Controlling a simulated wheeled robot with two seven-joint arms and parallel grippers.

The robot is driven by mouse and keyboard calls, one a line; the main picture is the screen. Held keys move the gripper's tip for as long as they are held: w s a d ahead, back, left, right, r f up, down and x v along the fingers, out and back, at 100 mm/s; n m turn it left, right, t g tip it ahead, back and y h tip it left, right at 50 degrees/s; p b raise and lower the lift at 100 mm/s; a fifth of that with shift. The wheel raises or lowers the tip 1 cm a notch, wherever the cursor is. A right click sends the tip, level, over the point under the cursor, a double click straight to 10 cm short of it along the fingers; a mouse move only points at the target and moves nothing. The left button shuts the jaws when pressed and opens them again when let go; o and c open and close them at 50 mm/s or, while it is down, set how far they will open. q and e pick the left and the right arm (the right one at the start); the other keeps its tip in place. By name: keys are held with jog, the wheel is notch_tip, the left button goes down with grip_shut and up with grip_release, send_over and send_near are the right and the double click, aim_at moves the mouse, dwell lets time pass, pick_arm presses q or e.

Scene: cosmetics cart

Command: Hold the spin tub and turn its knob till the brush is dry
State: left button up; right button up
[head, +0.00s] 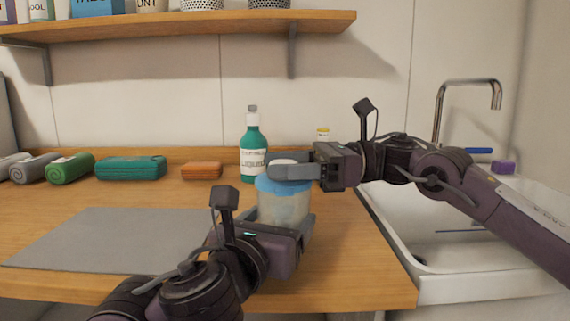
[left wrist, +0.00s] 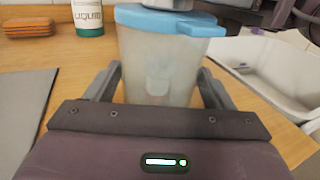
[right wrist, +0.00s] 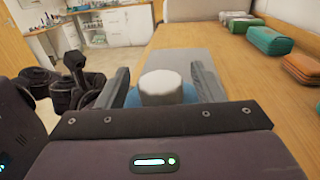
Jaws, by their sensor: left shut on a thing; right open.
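The spin tub (head: 284,205) is a cloudy, see-through tub with a blue lid, upright on the wooden counter; it also fills the middle of the left wrist view (left wrist: 160,70). My left gripper (left wrist: 160,95) is shut on the tub's body, one finger on each side. The white knob (right wrist: 161,88) sits on top of the blue lid. My right gripper (right wrist: 160,85) is open at knob height, with its fingers on either side of the knob and gaps showing. In the head view its fingers hide part of the knob. The brush cannot be made out inside the tub.
A green liquid bottle (head: 253,150) stands just behind the tub. A grey mat (head: 110,240) lies to the left. Rolled towels, a teal case (head: 131,167) and an orange block (head: 201,170) line the back. A white sink (head: 440,255) with a tap is at right.

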jog(key=c, duration=1)
jog(key=shift+m+t, duration=0.4)
jog(key=shift+t, duration=0.4)
jog(key=m+t, duration=0.2)
jog(key=t, duration=0.1)
jog(key=m+t, duration=0.2)
jog(key=t, duration=0.1)
jog(key=shift+s+t+h, duration=0.1)
jog(key=shift+t+h, duration=0.3)
jog(key=shift+m+t+h, duration=1.4)
jog(key=shift+m+t, duration=0.6)
jog(key=shift+t, duration=0.7)
